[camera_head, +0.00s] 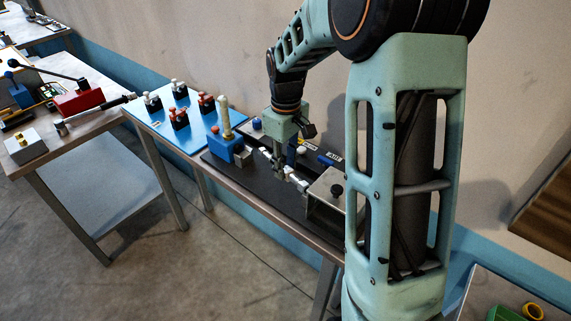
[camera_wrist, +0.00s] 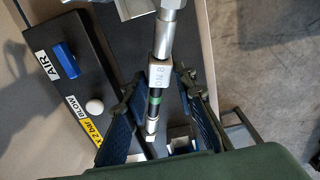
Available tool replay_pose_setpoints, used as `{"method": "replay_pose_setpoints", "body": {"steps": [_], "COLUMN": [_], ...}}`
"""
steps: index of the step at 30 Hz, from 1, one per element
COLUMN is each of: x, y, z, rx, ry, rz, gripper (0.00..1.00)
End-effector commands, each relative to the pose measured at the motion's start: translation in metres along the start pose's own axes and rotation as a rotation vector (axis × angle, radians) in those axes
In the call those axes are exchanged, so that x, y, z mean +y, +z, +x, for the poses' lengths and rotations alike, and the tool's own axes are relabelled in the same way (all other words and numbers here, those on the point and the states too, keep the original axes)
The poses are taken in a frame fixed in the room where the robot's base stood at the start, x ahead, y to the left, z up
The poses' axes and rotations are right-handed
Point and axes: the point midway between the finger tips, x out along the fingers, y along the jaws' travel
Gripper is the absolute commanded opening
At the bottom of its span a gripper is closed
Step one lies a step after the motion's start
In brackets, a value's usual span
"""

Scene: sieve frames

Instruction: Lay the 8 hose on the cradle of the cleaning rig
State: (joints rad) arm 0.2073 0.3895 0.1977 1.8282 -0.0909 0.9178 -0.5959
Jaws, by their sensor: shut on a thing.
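My gripper (camera_wrist: 160,100) is shut on the hose (camera_wrist: 161,72), with its blue-padded fingers on either side. The hose is a short straight piece with silver end fittings, a white "DN 8" tag and a dark, green-banded part. In the head view, my gripper (camera_head: 279,170) is low over the cleaning rig's black base (camera_head: 236,180), and a pale part of the hose (camera_head: 297,182) shows to its right. One end of the hose points toward the rig's metal box (camera_head: 324,207). I cannot tell whether they touch. I cannot pick out the cradle with certainty.
A blue block with a tan post (camera_head: 226,122) stands left of my gripper. A panel with AIR and BLOW labels (camera_wrist: 82,70) carries a blue handle and a white knob. A blue board (camera_head: 165,122) holds several small blocks. A cluttered table (camera_head: 110,115) stands farther left.

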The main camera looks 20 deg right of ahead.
Motion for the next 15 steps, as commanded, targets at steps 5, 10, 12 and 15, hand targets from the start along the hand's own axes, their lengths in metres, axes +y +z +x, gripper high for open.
{"method": "replay_pose_setpoints", "body": {"steps": [5,10,12,15], "x": [-0.005,-0.01,-0.011,-0.012], "y": [0.004,0.0,-0.001,-0.004], "z": [0.008,0.008,0.008,0.007], "rx": [-0.021,-0.019,-0.018,-0.015], "ry": [-0.013,-0.015,-0.015,-0.014], "rz": [-0.001,-0.004,-0.005,-0.006], "gripper": [0.0,0.0,0.0,0.0]}}
